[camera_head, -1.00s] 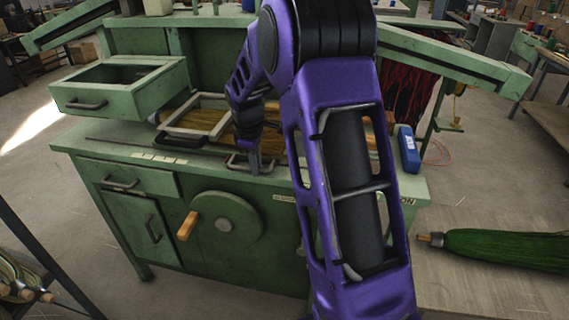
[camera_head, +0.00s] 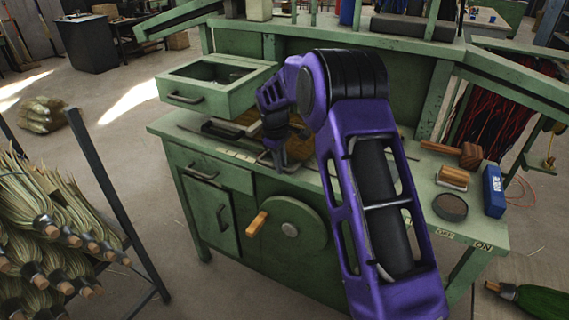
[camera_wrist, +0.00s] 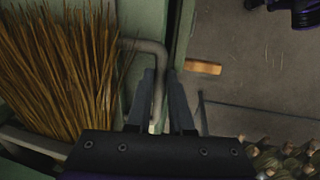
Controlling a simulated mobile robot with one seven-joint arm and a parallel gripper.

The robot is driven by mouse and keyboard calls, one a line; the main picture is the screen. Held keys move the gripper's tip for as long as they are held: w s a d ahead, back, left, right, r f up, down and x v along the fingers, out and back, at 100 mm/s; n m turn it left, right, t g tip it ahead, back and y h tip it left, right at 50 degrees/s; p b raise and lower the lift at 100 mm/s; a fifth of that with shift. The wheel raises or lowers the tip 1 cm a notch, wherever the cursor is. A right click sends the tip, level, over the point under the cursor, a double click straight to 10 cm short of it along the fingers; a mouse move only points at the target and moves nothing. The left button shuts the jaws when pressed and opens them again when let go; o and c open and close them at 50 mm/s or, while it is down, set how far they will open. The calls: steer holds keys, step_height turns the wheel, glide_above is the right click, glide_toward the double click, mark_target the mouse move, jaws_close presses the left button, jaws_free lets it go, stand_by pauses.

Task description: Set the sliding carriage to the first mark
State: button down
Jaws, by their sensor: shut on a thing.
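The sliding carriage (camera_head: 222,130) is a grey frame on the green bench (camera_head: 190,134), partly hidden behind my arm. Straw bristles (camera_wrist: 60,65) fill the left of the wrist view, beside the carriage's grey bar handle (camera_wrist: 150,48). My gripper (camera_head: 275,161) is at the bench's front edge, shut on that handle; the wrist view shows its fingers (camera_wrist: 166,88) on either side of the bar. Pale marks (camera_head: 239,155) run along the front edge, just left of my gripper in the head view. Their lettering is too small to read.
An open drawer (camera_head: 186,98) juts out above the bench at left. A crank wheel (camera_head: 290,230) with a wooden knob (camera_head: 257,223) is on the front. A blue box (camera_head: 493,190) and wooden tools (camera_head: 455,152) lie at right. A bristle rack (camera_head: 60,235) stands at left.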

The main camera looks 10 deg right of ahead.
steer(key=c, duration=0.8)
jaws_free()
step_height(320, 180, up, 17)
steer(key=s+a+p, duration=0.1)
steer(key=s, duration=0.1)
steer(key=shift+s+a, duration=0.35)
steer(key=shift+a, duration=0.05)
steer(key=shift+r, duration=0.1)
